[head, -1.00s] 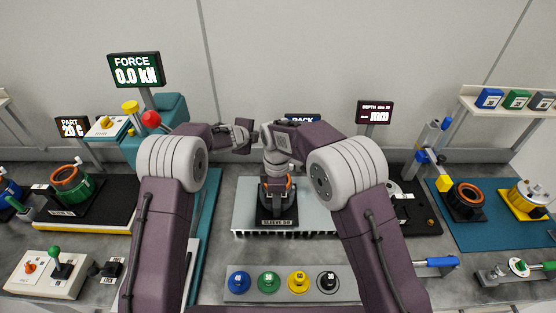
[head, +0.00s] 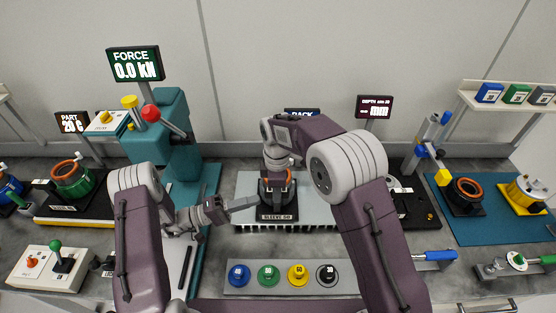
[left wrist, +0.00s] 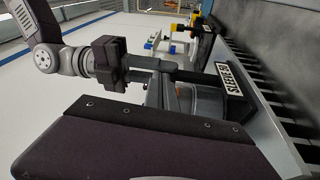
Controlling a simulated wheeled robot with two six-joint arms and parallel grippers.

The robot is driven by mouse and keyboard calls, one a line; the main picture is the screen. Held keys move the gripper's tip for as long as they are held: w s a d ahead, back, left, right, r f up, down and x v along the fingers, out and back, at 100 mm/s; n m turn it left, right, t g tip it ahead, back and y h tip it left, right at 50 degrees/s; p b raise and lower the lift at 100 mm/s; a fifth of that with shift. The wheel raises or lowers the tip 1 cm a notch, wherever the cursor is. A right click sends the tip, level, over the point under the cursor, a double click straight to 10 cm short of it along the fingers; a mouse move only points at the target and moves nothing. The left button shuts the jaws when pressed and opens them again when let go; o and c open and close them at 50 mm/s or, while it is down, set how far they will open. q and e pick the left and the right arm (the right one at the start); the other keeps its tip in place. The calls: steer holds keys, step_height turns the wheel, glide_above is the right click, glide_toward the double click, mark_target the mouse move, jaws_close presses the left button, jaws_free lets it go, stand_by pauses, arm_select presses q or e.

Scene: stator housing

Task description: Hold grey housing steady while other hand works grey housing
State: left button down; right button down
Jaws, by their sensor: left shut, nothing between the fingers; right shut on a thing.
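The grey housing (head: 266,191) stands in a black nest labelled "SLEEVE 50" (head: 277,214) on the middle plate. A bit of orange shows inside it. My right gripper (head: 278,165) is above the housing, shut on its upper part; the arm hides much of the grip. The left wrist view shows the housing (left wrist: 205,97) on its side in the picture, with my right gripper (left wrist: 165,70) at it. My left gripper (head: 254,201) is shut and empty, left of the nest, pointing at it.
A teal press (head: 172,130) with a red-knobbed lever stands behind on the left. A strip (head: 345,280) with coloured knobs lies in front. The ribbed grey plate (head: 318,209) is bare right of the nest. A blue mat (head: 470,235) with more housings lies right.

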arm_select(q)
steer(key=w+a+n+t+y, duration=0.3)
steer(key=w+n+t+y, duration=0.15)
steer(key=w, duration=1.05)
steer(key=shift+n+t+h, duration=0.25)
steer(key=shift+n, duration=0.1)
steer(key=w+d, duration=0.1)
steer(key=d, duration=0.2)
steer(key=w+d, duration=0.1)
steer(key=d, duration=0.3)
steer(key=w+d, duration=0.1)
steer(key=d, duration=0.2)
steer(key=shift+w+d+f, duration=0.2)
steer(key=shift+w+f, duration=0.05)
steer(key=shift+f, duration=0.05)
steer(key=shift+s+d, duration=0.35)
